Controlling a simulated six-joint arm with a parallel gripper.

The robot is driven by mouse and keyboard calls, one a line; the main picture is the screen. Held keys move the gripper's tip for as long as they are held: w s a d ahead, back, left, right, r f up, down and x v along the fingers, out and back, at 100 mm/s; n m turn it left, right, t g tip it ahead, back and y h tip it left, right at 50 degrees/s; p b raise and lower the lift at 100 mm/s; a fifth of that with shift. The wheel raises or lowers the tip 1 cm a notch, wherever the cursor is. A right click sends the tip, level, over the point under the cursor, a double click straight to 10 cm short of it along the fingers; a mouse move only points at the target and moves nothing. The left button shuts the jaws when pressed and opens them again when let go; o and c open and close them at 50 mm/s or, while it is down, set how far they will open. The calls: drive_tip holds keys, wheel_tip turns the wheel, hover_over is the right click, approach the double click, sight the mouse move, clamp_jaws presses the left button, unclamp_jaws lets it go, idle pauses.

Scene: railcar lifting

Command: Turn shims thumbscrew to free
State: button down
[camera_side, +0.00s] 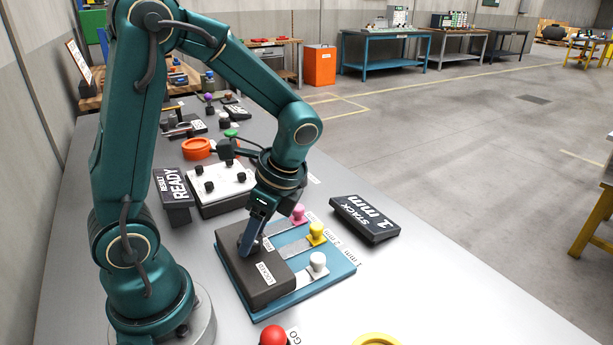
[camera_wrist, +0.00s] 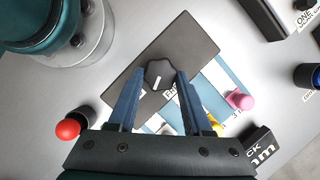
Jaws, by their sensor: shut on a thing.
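The dark thumbscrew (camera_wrist: 159,73) sits on a dark block (camera_wrist: 190,45) and has a white pointer mark. In the wrist view the mark points down the picture; I cannot tell exactly which label it meets. The block also shows in the side view (camera_side: 262,288), with a LOCKED label (camera_side: 266,272) and a FREE label partly behind a finger. My gripper (camera_wrist: 160,75) is shut on the thumbscrew from above, one blue finger on each side. The shims extend from the block over a blue base (camera_side: 338,272), with pink (camera_side: 298,214), yellow (camera_side: 316,234) and white (camera_side: 318,264) knobs.
A STACK 1 mm sign (camera_side: 365,219) stands right of the base. A RESULT READY sign (camera_side: 174,192) and a white panel with black knobs (camera_side: 218,186) are behind it. A red GO button (camera_side: 273,336) and a yellow ring (camera_side: 376,340) are in front. The table's right side is mostly clear.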

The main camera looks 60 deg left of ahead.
sight(264, 242)
drive_tip(key=n, duration=0.2)
drive_tip(key=n+h, duration=0.1)
drive_tip(key=n, duration=0.1)
drive_tip(key=n+g+h, duration=0.1)
drive_tip(key=n, duration=0.1)
drive_tip(key=shift+w+a+n, duration=0.15)
drive_tip(key=shift+a+n, duration=0.15)
drive_tip(key=n+h, duration=0.1)
drive_tip(key=n, duration=0.2)
drive_tip(key=shift+a+g, duration=0.15)
drive_tip(key=shift+g, duration=0.15)
drive_tip(key=shift+a+n+h, duration=0.1)
drive_tip(key=shift+n+h, duration=0.8)
drive_tip(key=shift+n, duration=0.9)
drive_tip(key=shift+c, duration=1.6)
unclamp_jaws()
drive_tip(key=shift+v, duration=2.6)
